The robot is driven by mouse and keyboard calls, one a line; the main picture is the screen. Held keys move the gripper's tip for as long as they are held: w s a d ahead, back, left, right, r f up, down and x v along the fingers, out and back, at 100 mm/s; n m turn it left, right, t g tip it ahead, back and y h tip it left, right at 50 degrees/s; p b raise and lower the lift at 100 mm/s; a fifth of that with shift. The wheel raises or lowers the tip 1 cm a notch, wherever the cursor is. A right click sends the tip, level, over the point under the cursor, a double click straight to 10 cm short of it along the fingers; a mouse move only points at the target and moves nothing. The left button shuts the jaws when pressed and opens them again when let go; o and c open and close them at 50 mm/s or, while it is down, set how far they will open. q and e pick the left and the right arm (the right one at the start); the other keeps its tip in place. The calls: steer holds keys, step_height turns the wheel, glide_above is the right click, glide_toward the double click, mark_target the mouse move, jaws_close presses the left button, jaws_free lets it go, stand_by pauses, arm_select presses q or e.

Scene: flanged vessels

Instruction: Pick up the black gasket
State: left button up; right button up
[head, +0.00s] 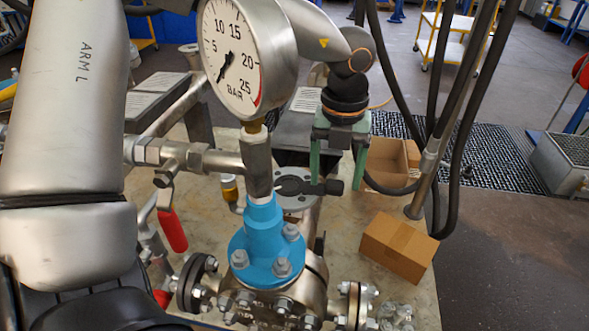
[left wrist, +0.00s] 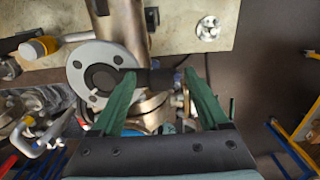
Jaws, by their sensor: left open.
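A black piece (head: 329,187), which I take to be the black gasket, has a rounded end over the grey flange (head: 297,203) and a bar reaching right. In the left wrist view the black piece (left wrist: 158,79) also reaches from the grey flange (left wrist: 84,57) to between the green fingers. My left gripper (head: 338,184) points down with its two green fingers apart, one on each side of the bar. I cannot tell whether either finger touches it. My right gripper is out of view.
A large pressure gauge (head: 236,58) and a blue flanged fitting (head: 264,240) stand close by on the left. A closed cardboard box (head: 398,247) sits on the right of the worktop, with an open box (head: 387,160) behind it. Black cables hang on the right.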

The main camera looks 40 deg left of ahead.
arm_select(q)
steer(key=shift+f, duration=0.1)
steer(key=shift+c, duration=0.3)
steer(key=c, duration=1.1)
steer(key=shift+c, duration=0.2)
